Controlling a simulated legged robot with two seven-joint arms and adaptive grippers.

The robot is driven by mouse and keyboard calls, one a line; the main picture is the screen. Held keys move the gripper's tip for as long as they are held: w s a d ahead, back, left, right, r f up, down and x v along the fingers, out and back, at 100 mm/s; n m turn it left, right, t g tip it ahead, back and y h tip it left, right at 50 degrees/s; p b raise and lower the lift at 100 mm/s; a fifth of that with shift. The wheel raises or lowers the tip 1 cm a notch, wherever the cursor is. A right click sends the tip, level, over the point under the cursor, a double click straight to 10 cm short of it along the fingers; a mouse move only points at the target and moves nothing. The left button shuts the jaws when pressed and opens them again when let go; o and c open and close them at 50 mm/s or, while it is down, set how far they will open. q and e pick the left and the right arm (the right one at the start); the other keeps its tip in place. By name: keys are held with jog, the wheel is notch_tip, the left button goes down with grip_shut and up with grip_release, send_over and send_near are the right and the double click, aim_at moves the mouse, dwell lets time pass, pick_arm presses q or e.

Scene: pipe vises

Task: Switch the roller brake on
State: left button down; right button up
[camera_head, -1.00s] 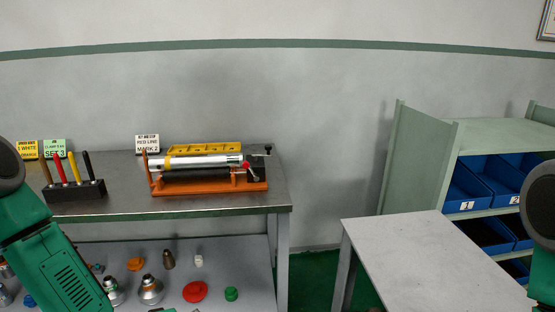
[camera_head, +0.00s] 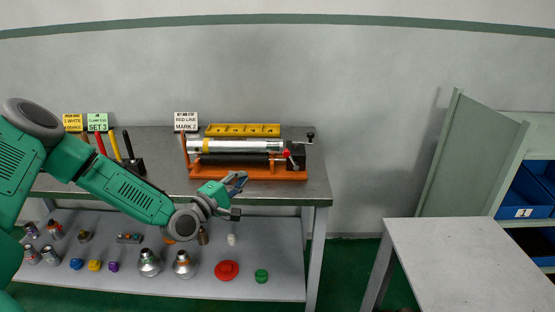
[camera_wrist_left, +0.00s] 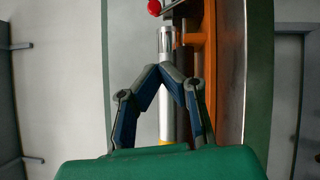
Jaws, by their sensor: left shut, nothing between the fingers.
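The roller stand has an orange base (camera_head: 250,174) and sits on the workbench. It carries a silver pipe (camera_head: 240,145) with a yellow band, above a dark roller (camera_head: 232,160). At its right end are a black block (camera_head: 296,156) and a small red knob (camera_head: 286,153); I cannot tell the brake's setting. My left gripper (camera_head: 240,192) is in front of the stand, near the bench's front edge, apart from the knob. In the left wrist view its fingertips (camera_wrist_left: 166,73) meet with nothing between them, and the red knob (camera_wrist_left: 154,7) shows at the top edge. My right gripper is out of view.
The lower shelf (camera_head: 205,284) holds several small parts. A bare grey table (camera_head: 455,260) and a green rack (camera_head: 470,160) with blue bins are at the right.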

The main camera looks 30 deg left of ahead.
pick_arm(q)
send_near(290, 159)
jog(key=a, duration=0.1)
jog(key=w+a+r, duration=0.1)
jog(key=a+r+b, duration=0.1)
jog(key=a, duration=0.1)
jog(key=shift+w+a+r, duration=0.1)
jog(key=shift+w+r, duration=0.15)
jog(key=shift+w, duration=0.1)
jog(key=shift+w+d+r, duration=0.25)
jog(key=shift+w+d, duration=0.65)
jog(key=shift+d, duration=0.1)
jog(key=shift+w+d+r, duration=0.15)
jog(key=shift+w+d, duration=0.3)
jog(key=shift+d, duration=0.05)
jog(key=shift+w+d+r+m+p, duration=0.15)
jog(key=shift+r+m+p, duration=0.15)
jog(key=shift+p, duration=0.3)
